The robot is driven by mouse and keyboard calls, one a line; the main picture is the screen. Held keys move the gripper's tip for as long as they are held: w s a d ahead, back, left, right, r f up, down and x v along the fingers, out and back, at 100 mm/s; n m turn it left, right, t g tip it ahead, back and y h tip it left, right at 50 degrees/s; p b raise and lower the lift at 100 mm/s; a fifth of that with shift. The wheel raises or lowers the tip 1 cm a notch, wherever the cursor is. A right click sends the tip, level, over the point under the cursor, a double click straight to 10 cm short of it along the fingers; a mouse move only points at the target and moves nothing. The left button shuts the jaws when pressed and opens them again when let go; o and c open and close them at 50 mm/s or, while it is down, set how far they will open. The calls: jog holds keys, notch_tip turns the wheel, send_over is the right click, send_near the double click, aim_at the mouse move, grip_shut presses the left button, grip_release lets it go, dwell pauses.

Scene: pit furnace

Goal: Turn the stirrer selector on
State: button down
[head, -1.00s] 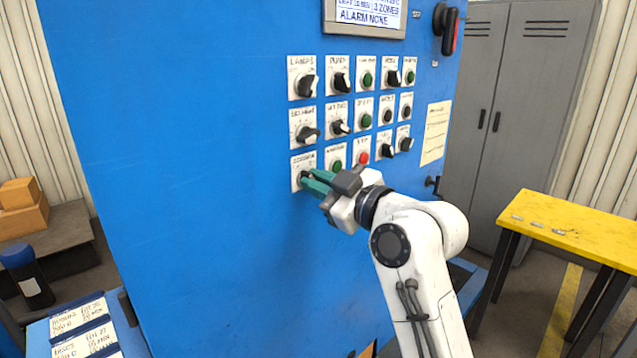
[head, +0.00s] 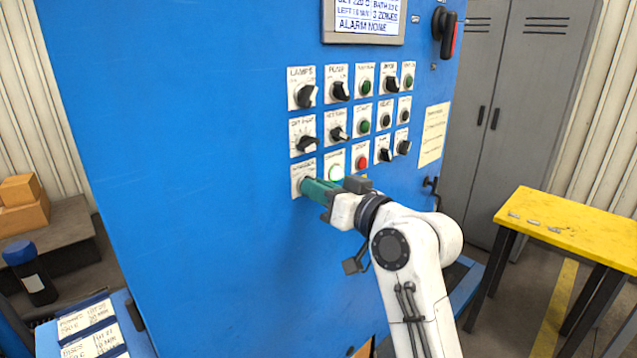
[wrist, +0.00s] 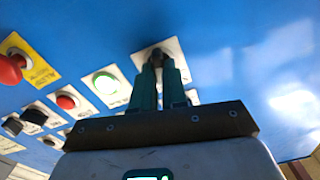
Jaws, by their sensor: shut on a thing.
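The stirrer selector (head: 298,170) is on the white plate at the bottom left of the control grid; its label is hard to read. My gripper (head: 309,187) has its green fingers at this plate, shut on the selector's knob. In the wrist view the fingertips (wrist: 157,62) close around the dark knob (wrist: 156,54), in front of its white plate (wrist: 174,48). The fingers hide most of the knob, so its pointer cannot be read. The green button (head: 335,173) just right of it glows bright; it also shows lit in the wrist view (wrist: 105,82).
Other knobs and buttons fill the blue panel above and to the right, among them a red button (head: 361,162) close by. A display (head: 364,18) and a red-black handle (head: 446,32) are higher up. A yellow table (head: 575,232) stands at the right.

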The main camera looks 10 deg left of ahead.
jog(key=shift+m+p, duration=0.7)
jog(key=shift+m, duration=0.9)
jog(key=shift+d, duration=0.1)
jog(key=c, duration=1.2)
grip_release()
jog(key=shift+o, duration=0.2)
jog(key=b+v, duration=0.3)
jog(key=v, duration=0.7)
jog(key=shift+s+d, duration=0.2)
jog(key=shift+d, duration=0.1)
jog(key=shift+f, duration=0.15)
